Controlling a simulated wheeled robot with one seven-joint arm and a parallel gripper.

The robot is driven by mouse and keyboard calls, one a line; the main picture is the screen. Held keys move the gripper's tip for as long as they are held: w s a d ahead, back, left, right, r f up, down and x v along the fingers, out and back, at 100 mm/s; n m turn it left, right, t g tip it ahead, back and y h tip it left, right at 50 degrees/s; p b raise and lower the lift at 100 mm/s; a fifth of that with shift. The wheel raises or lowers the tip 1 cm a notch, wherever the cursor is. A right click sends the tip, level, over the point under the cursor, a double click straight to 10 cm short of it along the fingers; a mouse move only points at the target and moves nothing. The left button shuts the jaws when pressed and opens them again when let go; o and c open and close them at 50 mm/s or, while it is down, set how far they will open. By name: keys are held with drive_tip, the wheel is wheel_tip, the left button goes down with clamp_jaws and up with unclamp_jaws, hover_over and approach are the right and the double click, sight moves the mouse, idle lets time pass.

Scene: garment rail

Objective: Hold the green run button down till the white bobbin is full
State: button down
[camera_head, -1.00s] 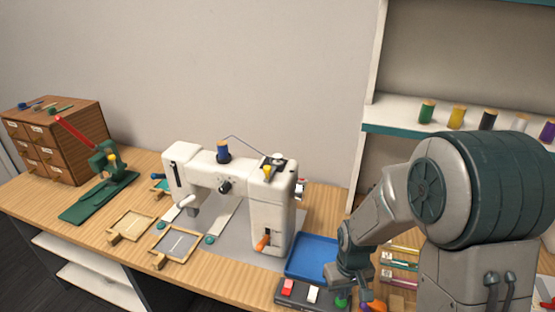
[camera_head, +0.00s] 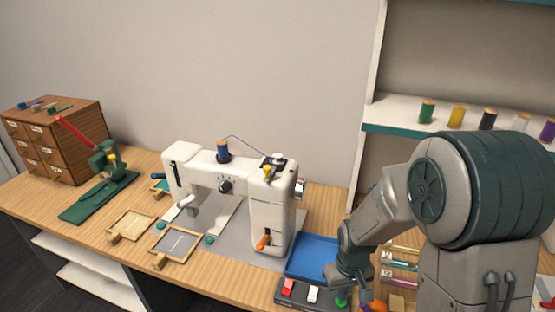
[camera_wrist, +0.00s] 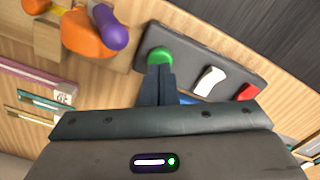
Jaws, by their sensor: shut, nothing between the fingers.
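The green run button (camera_wrist: 160,56) sits at one end of a dark control box (camera_wrist: 190,42) in the wrist view. It also shows low in the head view (camera_head: 341,303), partly beside my wrist. My gripper (camera_wrist: 160,72) is shut and empty, its fingertips right at the button. I cannot tell whether they touch it or press it down. The white bobbin (camera_head: 277,156) is small on top of the white sewing machine (camera_head: 268,205). A thread runs to that area from a blue spool (camera_head: 223,151). How full the bobbin is cannot be made out.
A white rocker switch (camera_wrist: 210,80) and a red one (camera_wrist: 247,91) share the box. An orange and purple object (camera_wrist: 92,30) lies close beside the box. A blue tray (camera_head: 312,256) lies behind the box, next to the machine. Thread spools stand on the shelf at right.

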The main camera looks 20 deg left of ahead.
drive_tip(key=shift+f+b, duration=0.6)
drive_tip(key=shift+f, duration=0.45)
idle(7.0)
